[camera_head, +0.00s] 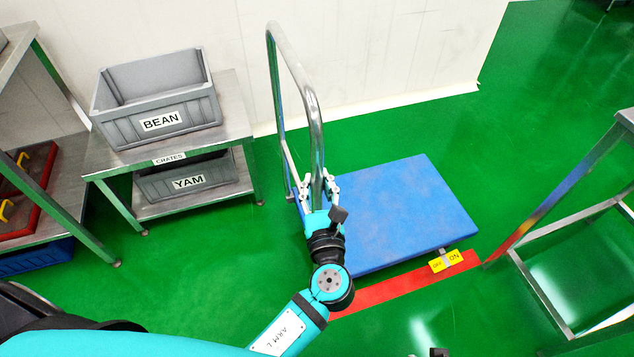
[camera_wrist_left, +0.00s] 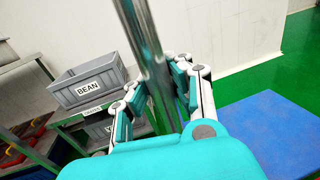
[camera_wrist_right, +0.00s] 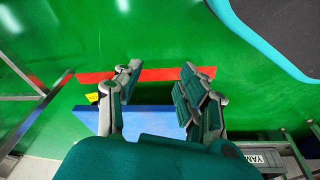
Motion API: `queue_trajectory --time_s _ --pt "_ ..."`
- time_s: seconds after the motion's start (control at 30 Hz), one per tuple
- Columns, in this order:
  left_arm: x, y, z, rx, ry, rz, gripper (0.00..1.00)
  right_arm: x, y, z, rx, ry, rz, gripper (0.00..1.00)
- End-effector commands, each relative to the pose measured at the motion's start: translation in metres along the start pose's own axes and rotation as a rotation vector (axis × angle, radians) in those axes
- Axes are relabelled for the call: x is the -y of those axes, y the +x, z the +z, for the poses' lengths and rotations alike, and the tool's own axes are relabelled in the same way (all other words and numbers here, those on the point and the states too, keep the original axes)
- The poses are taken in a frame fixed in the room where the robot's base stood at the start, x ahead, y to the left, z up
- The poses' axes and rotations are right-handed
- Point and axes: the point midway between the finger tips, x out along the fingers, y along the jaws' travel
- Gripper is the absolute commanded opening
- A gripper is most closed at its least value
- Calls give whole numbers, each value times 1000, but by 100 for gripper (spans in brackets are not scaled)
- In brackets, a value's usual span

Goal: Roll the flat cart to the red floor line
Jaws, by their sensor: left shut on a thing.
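The flat cart has a blue deck (camera_head: 405,210) and an upright bent-tube metal handle (camera_head: 313,110) at its left end. My left gripper (camera_head: 318,192) is shut on the near post of the handle; the post (camera_wrist_left: 140,40) also shows between the fingers in the left wrist view. The red floor line (camera_head: 400,285) runs along the deck's near side. A yellow ON/OFF pedal (camera_head: 446,261) on the cart's near side overlaps the line in the head view. The right wrist view shows green floor between deck (camera_wrist_right: 150,120) and line (camera_wrist_right: 150,75). My right gripper (camera_wrist_right: 160,85) is open and empty.
A metal rack with a grey BEAN crate (camera_head: 158,105) above and a YAM crate (camera_head: 187,180) below stands left of the cart. A metal table frame (camera_head: 560,190) stands at the right, close to the line's end. A white wall (camera_head: 400,50) is behind.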

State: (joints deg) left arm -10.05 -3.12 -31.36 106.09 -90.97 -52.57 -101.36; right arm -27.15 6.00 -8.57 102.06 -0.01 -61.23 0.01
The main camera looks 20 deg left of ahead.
Motion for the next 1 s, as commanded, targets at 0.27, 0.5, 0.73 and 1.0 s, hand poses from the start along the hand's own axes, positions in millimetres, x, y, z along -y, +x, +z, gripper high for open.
queue_trajectory --time_s 0.27,0.5,0.73,1.0 --pt "0 0 0 -1 0 0 0 -1 0 -5 -8 0 2 40" --pt "-1 0 0 -1 1 3 0 -1 0 -4 -6 -1 1 40" --pt "0 -9 1 -2 3 5 0 0 7 9 13 -2 0 40" --pt "4 -34 0 -1 3 8 0 1 31 26 27 -5 -2 40"
